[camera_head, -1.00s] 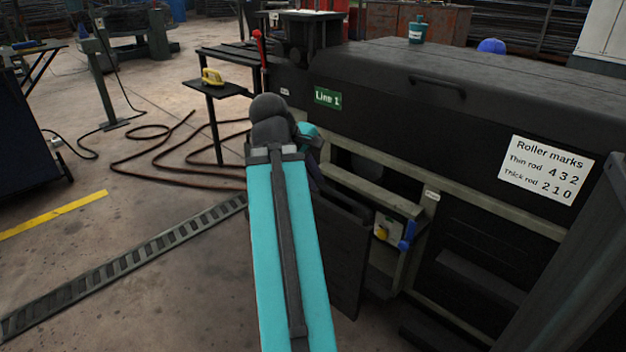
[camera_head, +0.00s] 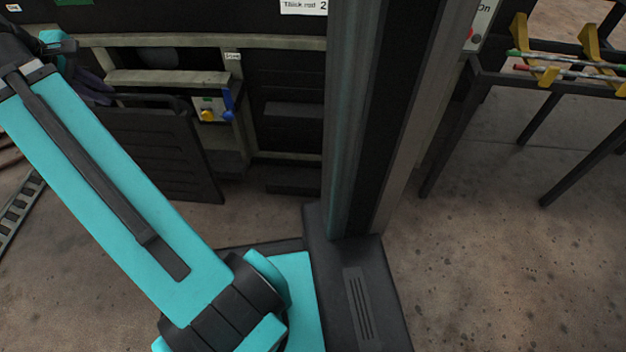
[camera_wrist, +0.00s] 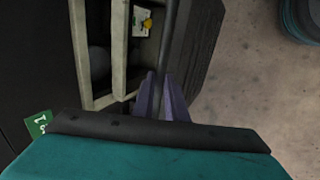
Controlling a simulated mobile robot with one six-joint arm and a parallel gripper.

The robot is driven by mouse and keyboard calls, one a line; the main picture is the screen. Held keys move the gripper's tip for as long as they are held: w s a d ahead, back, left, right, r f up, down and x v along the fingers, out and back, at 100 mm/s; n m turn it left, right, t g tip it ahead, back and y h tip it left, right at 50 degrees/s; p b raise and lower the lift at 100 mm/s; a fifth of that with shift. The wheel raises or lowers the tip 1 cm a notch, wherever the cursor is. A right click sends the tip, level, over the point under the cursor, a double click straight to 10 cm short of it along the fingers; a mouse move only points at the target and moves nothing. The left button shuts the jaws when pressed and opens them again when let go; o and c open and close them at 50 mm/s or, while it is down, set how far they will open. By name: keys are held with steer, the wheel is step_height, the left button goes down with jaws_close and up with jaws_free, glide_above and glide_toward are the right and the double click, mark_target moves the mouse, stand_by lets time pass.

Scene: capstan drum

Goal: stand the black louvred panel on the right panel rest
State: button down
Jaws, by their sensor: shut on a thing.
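The black louvred panel (camera_head: 172,158) hangs upright in front of the machine's open bay, left of a small box with a yellow knob. My gripper (camera_head: 97,90), with purple fingers, is shut on the panel's top part at its upper left. In the wrist view the fingers (camera_wrist: 164,98) close around a dark bar, and the panel's dark face (camera_wrist: 194,50) extends to the right of them. The panel's lower edge looks close to the floor; contact cannot be told. I cannot make out which part is the right panel rest.
The machine's pale frame (camera_head: 165,78) is behind the panel, with a blue handle (camera_head: 228,100) and yellow knob (camera_head: 207,115). A dark low ledge (camera_head: 292,180) lies right of the panel. My column blocks the middle. A rod rack (camera_head: 545,88) stands right; floor between is clear.

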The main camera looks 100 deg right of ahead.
steer(key=shift+w+r, duration=0.1)
steer(key=shift+r, duration=0.1)
steer(key=w+a+r+n+p, duration=0.1)
steer(key=w+a+r+p, duration=0.3)
steer(key=w+a+p, duration=0.7)
steer(key=w+a+r+p, duration=0.3)
steer(key=w+a+p, duration=0.5)
steer(key=w+p, duration=0.3)
steer(key=w+a+r+p, duration=0.2)
steer(key=a+p, duration=0.4)
steer(key=a, duration=0.3)
steer(key=w+a+r+n+t+p, duration=0.1)
steer(key=w+a+r+p, duration=0.1)
steer(key=a+p, duration=0.4)
steer(key=w+a+r+n+p, duration=0.1)
steer(key=w+a+p, duration=0.3)
steer(key=a, duration=0.9)
steer(key=shift+a+r+t+p, duration=0.25)
steer(key=shift+r+p, duration=0.2)
steer(key=shift+p, duration=0.7)
steer(key=shift+d, duration=0.1)
